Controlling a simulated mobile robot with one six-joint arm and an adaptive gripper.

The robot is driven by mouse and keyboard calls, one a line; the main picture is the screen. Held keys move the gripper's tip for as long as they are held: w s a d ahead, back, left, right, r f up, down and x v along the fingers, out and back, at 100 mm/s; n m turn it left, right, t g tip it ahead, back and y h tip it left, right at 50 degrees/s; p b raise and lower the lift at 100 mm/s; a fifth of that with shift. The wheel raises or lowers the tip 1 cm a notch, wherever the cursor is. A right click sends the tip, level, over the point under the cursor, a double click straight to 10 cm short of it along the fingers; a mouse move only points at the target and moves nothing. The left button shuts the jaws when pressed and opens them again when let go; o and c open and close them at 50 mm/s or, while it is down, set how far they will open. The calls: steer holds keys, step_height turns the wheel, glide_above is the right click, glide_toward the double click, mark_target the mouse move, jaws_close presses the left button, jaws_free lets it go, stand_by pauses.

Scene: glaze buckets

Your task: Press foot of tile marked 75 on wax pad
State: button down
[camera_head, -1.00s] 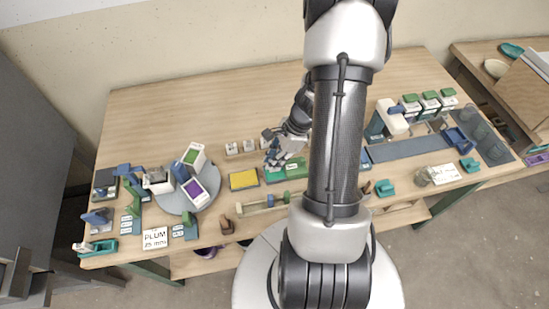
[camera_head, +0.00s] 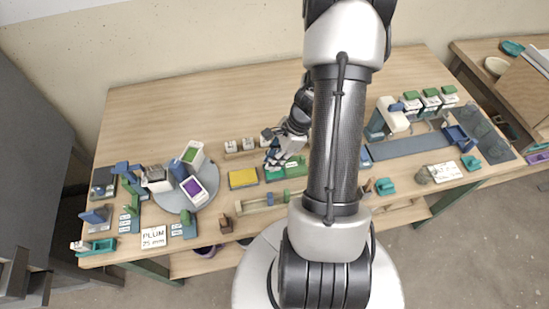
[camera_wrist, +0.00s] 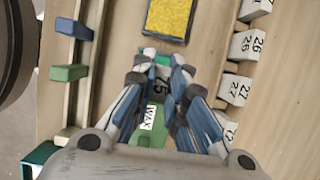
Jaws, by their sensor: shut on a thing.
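My gripper (camera_wrist: 163,65) is shut on the tile marked 75 (camera_wrist: 158,87), which sits between its fingers in the wrist view. The tile is over the green wax pad (camera_wrist: 150,133), whose white WAX label shows just below it there. In the head view, my gripper (camera_head: 273,160) is at the left part of the wax pad (camera_head: 290,172), and my fingers hide the tile. The tile's foot is hidden, so I cannot tell whether it touches the pad.
A yellow sponge pad (camera_head: 243,178) lies left of the wax pad. Several white numbered tiles (camera_wrist: 246,46) stand on a wooden rail behind. A rail with blue and green blocks (camera_wrist: 69,73) runs in front. A round grey turntable (camera_head: 176,197) stands farther left. The back of the table is clear.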

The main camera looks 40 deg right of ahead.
steer(key=shift+f+b, duration=0.45)
steer(key=shift+f, duration=0.1)
stand_by(1.4)
steer(key=shift+r, duration=0.15)
steer(key=shift+r+p, duration=2.65)
steer(key=shift+r, duration=0.25)
